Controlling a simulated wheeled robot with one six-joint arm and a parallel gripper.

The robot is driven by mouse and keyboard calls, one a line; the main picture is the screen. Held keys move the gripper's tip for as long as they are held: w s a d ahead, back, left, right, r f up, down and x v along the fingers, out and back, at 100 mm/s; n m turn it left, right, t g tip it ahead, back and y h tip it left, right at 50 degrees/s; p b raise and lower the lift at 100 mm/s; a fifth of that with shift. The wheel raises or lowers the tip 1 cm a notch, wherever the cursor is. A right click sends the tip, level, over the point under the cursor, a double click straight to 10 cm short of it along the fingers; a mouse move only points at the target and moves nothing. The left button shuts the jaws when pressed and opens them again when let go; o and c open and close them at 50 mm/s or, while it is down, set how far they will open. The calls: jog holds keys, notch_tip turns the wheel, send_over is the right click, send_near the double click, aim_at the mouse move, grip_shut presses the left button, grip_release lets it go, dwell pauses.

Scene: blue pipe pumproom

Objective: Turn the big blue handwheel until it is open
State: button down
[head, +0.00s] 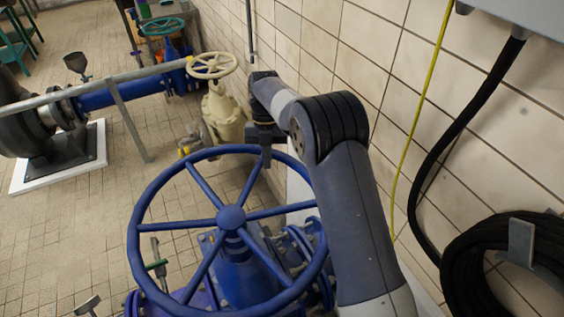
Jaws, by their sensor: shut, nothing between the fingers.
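The big blue handwheel (231,217) lies nearly flat in the lower middle of the head view, on top of a blue valve body (243,272). Several spokes run from its hub to the rim. My arm comes in from the lower right and reaches over the right side of the wheel. My gripper (266,163) points down at the far right part of the rim, near the end of a spoke. It is shut with nothing between the fingers. I cannot tell whether the fingers touch the rim or spoke. Part of the wheel's right rim is close beside my arm.
A tiled wall (340,50) runs along the right, close to my arm. A coiled black hose (470,255) and a yellow cable (419,120) hang there. A cream valve (222,112) with its handwheel stands behind. A grey railing (125,115) and pump are left. Tiled floor is open at left.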

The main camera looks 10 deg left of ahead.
jog(key=shift+w+a+n+h+p, duration=0.2)
jog(key=shift+a+n, duration=0.35)
jog(key=shift+a, duration=0.4)
jog(key=shift+w+a+n+h+p, duration=0.15)
jog(key=shift+a+n, duration=0.45)
jog(key=shift+a, duration=0.35)
jog(key=shift+w+a+n+h+p, duration=0.1)
jog(key=shift+w+a+n+h, duration=0.1)
jog(key=shift+a+n, duration=0.55)
jog(key=shift+a, duration=0.2)
